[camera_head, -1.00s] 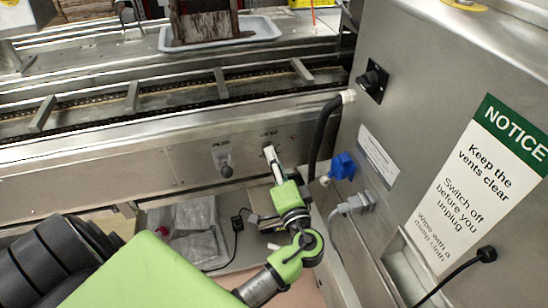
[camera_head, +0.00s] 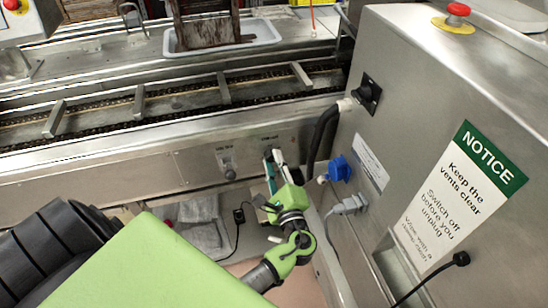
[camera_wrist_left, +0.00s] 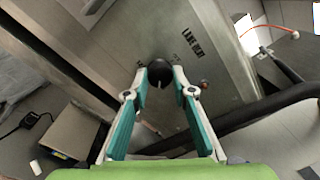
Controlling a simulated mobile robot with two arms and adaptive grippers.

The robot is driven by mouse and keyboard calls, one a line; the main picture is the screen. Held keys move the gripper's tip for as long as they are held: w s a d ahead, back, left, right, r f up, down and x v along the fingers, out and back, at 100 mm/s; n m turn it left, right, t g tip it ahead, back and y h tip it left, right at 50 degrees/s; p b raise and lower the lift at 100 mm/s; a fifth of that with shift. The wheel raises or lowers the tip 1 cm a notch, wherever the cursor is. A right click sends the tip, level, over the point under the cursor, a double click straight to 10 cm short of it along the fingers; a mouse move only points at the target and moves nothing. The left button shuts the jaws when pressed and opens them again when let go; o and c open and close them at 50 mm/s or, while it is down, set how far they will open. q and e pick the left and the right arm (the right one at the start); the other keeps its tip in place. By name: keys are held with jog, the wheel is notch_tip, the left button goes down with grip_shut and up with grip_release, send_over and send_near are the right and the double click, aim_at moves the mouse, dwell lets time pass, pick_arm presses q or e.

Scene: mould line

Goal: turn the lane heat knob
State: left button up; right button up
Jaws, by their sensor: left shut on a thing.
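The lane heat knob (camera_wrist_left: 160,72) is a round black knob on the steel front panel, beside a "LANE HEAT" label (camera_wrist_left: 192,43) in the left wrist view. My left gripper (camera_wrist_left: 161,84) is shut on it, one teal-and-white finger on each side. In the head view, my left gripper (camera_head: 273,160) is at the panel under the conveyor, and its fingers hide the knob there. My right gripper is not in view.
Another knob (camera_head: 228,168) is on the same panel to the left. A steel cabinet (camera_head: 430,100) with a notice, a black switch (camera_head: 369,92) and a blue plug (camera_head: 340,168) stands close on the right. A thick black hose (camera_head: 320,135) runs beside the gripper.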

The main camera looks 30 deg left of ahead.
pick_arm(q)
jog(key=m+p, duration=0.4)
jog(key=m, duration=0.2)
jog(key=shift+r, duration=0.15)
jog(key=shift+m+p, duration=1.05)
jog(key=shift+m, duration=0.25)
jog(key=shift+f, duration=0.25)
jog(key=o, duration=1.1)
jog(key=v, duration=1.2)
jog(key=shift+s+a+r, duration=0.1)
jog(key=shift+r, duration=0.1)
